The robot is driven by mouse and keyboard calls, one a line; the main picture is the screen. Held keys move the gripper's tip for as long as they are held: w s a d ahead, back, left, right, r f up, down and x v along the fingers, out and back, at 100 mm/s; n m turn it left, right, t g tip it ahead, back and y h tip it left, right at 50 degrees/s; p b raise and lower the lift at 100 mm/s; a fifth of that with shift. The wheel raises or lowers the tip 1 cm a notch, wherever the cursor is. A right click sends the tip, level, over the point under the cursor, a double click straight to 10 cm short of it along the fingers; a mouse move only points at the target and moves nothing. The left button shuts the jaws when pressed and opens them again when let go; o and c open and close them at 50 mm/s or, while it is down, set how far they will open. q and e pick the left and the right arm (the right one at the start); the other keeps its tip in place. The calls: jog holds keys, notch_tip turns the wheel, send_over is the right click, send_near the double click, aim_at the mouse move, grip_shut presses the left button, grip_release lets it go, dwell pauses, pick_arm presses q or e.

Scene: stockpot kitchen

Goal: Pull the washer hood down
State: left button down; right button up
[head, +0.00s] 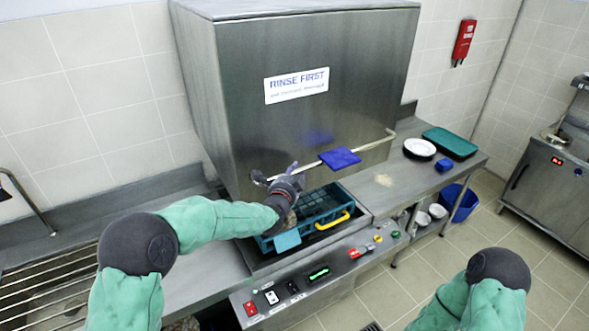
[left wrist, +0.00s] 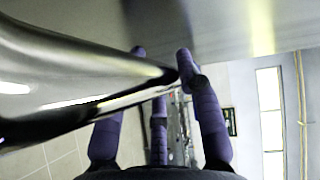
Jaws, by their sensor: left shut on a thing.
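The washer hood (head: 330,95) is a large stainless steel box with a "RINSE FIRST" label on its front. It is raised, with an open gap between its lower edge and the washer bed. A pale handle bar (head: 375,143) runs across the front near the bottom. My left gripper (head: 289,176) is shut on the bar near its left end. In the left wrist view the purple fingers (left wrist: 160,85) are close around the shiny bar (left wrist: 85,85), against the hood front (left wrist: 220,25). My right arm shows at the lower right; its gripper is out of frame.
A blue cloth (head: 339,158) hangs over the bar. A teal dish rack (head: 312,209) with a yellow handle sits under the hood. The control panel (head: 320,274) is in front. A white plate (head: 419,147) and a green tray (head: 450,142) lie on the right counter.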

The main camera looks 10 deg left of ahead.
pick_arm(q)
notch_tip(320, 180, down, 35)
jog(key=b, duration=2.4)
jog(key=shift+r, duration=0.15)
jog(key=shift+s, duration=0.1)
jog(key=c, duration=1.1)
grip_release()
jog(key=shift+f, duration=0.2)
jog(key=shift+o, duration=1.3)
jog(key=shift+r, duration=0.1)
jog(key=s+a+r, duration=0.1)
jog(key=s, duration=1)
jog(key=shift+s+a+r, duration=0.3)
jog(key=shift+r, duration=0.05)
